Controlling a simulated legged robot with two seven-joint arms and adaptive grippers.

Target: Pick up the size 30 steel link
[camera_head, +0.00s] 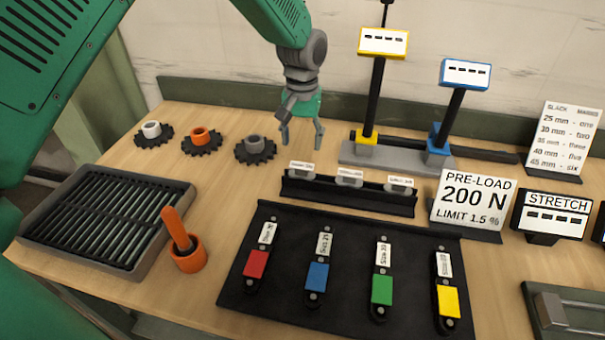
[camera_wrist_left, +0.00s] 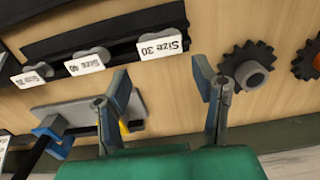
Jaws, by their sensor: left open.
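The size 30 steel link (camera_head: 302,174) is a small grey piece at the left end of a black rack in the head view. In the left wrist view its white tag reading "Size 30" (camera_wrist_left: 161,46) appears upside down near the upper middle. My left gripper (camera_head: 303,143) hangs just behind and above that end of the rack, fingers pointing down. It is open and empty, apart from the link. Its two spread fingers also show in the left wrist view (camera_wrist_left: 160,82), with bare wood between them. My right gripper is not in view.
Two other tagged links (camera_head: 349,180) share the rack (camera_head: 345,199). Three dark sprockets (camera_head: 255,150) stand to the left. A grey stand with yellow and blue posts (camera_head: 372,155) is close on the right. A black mat (camera_head: 285,290) with several coloured pieces lies in front.

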